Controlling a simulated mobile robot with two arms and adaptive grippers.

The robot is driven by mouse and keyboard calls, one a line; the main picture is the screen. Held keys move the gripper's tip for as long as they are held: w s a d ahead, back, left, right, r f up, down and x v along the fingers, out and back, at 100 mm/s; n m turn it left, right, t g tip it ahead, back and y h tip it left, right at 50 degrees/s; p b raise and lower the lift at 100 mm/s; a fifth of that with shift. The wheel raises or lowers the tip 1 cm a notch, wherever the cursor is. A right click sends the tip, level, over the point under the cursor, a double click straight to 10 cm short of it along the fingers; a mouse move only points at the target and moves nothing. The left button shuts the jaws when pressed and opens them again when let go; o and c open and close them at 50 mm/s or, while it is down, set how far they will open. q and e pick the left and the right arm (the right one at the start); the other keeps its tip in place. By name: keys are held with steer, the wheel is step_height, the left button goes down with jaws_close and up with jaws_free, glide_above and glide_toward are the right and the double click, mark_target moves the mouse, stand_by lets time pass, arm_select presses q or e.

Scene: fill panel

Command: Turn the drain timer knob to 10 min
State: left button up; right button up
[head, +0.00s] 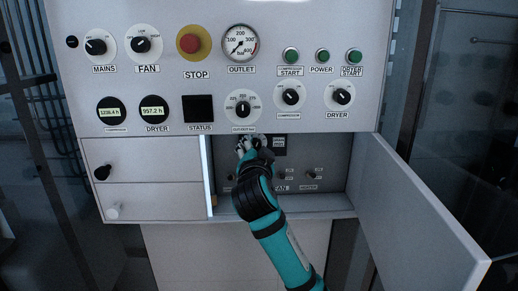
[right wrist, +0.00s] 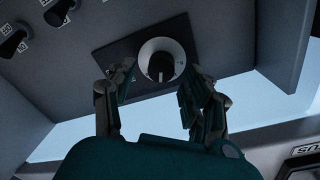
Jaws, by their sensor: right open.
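In the right wrist view a black knob (right wrist: 161,66) sits on a round white dial (right wrist: 147,48) on a dark square plate (right wrist: 110,58), inside the recess. I take it for the drain timer knob; its scale is too small to read. My right gripper (right wrist: 157,85) is open, with one finger on each side of the dial. I cannot tell whether the fingers touch the knob. In the head view my right gripper (head: 250,146) reaches into the open compartment (head: 335,160) and mostly hides the dial. My left gripper is not in view.
The compartment door (head: 418,215) stands open to the right. Small switches (head: 312,175) sit low inside the recess. The upper panel holds a red STOP button (head: 189,43), an outlet gauge (head: 240,43), and several knobs and green buttons. Two closed drawers are at left.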

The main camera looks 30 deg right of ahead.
steer(key=shift+w+d, duration=0.1)
steer(key=shift+w, duration=0.05)
steer(key=shift+c, duration=0.2)
jaws_close()
steer(key=shift+n, duration=0.3)
steer(key=n+p, duration=0.2)
steer(key=n, duration=0.1)
steer(key=shift+r+n, duration=0.1)
steer(key=shift+n, duration=0.2)
steer(key=shift+n+p, duration=1.5)
steer(key=shift+n, duration=0.8)
